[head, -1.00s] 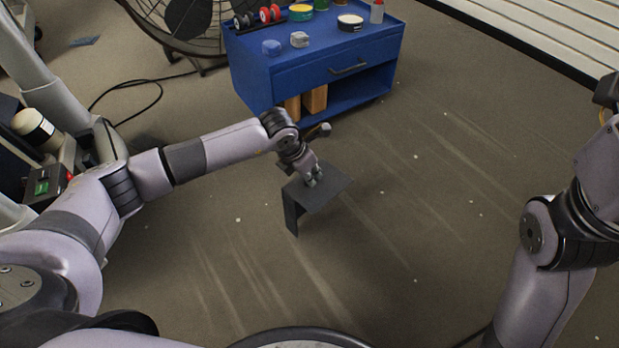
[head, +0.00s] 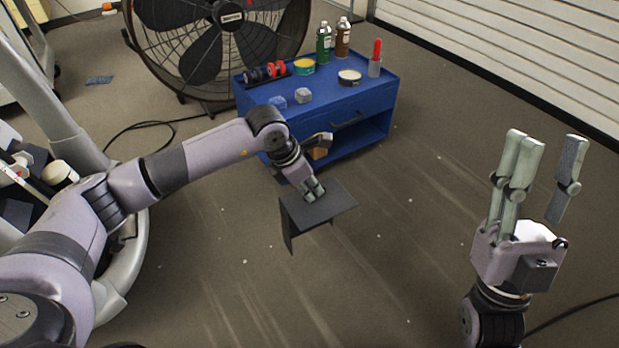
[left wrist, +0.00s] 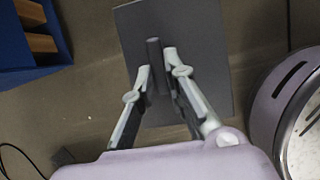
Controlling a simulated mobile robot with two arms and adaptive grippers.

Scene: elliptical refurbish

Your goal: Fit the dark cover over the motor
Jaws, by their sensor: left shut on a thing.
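The dark cover (head: 318,212) is a bent sheet with a flat top and a side flap hanging down. It is in the air above the floor in the middle of the head view. My left gripper (head: 315,191) is shut on a raised part of its top. The left wrist view shows the fingertips (left wrist: 158,62) closed on a short dark ridge of the cover (left wrist: 205,55). My right gripper (head: 538,175) points up at the right, fingers apart and empty. I cannot make out the motor for certain; a cream cylinder (head: 60,173) shows among equipment at the left, partly hidden.
A blue cart (head: 362,100) stands beyond the cover, with bottles, tape rolls and small parts on top. A large fan (head: 210,55) stands behind it. A grey frame post (head: 45,100) rises beside my left arm. The floor in the middle and right is mostly clear.

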